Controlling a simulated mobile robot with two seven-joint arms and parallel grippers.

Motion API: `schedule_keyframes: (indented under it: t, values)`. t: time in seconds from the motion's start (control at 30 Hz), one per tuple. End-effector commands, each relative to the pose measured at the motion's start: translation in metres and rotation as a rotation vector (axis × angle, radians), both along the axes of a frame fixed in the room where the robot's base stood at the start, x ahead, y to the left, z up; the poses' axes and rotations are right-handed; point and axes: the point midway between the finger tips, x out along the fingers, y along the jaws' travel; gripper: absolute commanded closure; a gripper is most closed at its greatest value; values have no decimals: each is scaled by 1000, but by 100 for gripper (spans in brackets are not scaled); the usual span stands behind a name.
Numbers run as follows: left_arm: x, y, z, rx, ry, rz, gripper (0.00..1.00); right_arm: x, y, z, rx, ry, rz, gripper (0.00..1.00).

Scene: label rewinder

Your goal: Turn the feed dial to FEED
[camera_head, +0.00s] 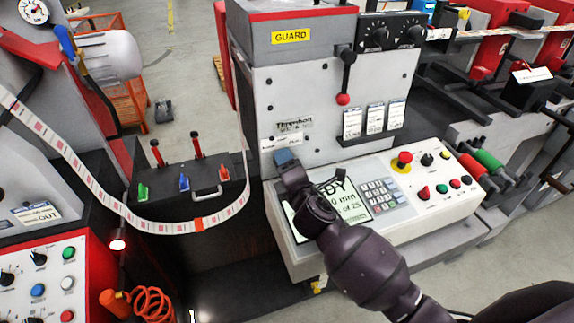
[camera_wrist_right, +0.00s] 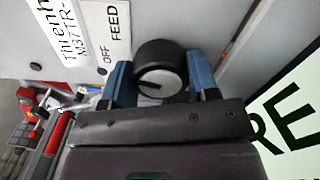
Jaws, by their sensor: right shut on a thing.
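The feed dial (camera_wrist_right: 160,68) is a black round knob with a silver face and a short dark mark, which lies toward the left of the face in the right wrist view. Beside it is a white label (camera_wrist_right: 113,35) reading OFF and FEED. My right gripper (camera_wrist_right: 160,82) has its two blue fingers on either side of the dial, shut on it. In the head view my right gripper (camera_head: 285,158) is at the lower left of the white machine panel, below the label plate (camera_head: 288,139), and hides the dial. My left gripper is not in view.
A tilted console with a display (camera_head: 352,207), a keypad (camera_head: 379,193) and a red emergency button (camera_head: 404,158) lies close under my right arm. A lever with a red knob (camera_head: 343,99) hangs above. A label web (camera_head: 130,215) loops at the left.

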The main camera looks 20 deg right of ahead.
Motion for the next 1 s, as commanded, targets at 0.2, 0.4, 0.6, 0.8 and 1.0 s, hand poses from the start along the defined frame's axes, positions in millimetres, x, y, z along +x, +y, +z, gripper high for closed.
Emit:
schedule_keyframes:
  t: [0.2, 0.4, 0.6, 0.8, 1.0]
  values:
    - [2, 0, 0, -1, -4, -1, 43, 0, 0, -1, 176, 7, -1, 69]
    - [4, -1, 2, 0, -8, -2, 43, 0, 0, -1, 304, 11, -1, 69]
    - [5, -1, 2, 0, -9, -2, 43, 0, 0, -1, 385, 14, -1, 69]
    - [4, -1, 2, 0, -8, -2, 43, 0, 0, -1, 421, 14, 0, 69]
    - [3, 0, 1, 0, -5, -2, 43, 0, 0, -1, 428, 15, 0, 69]
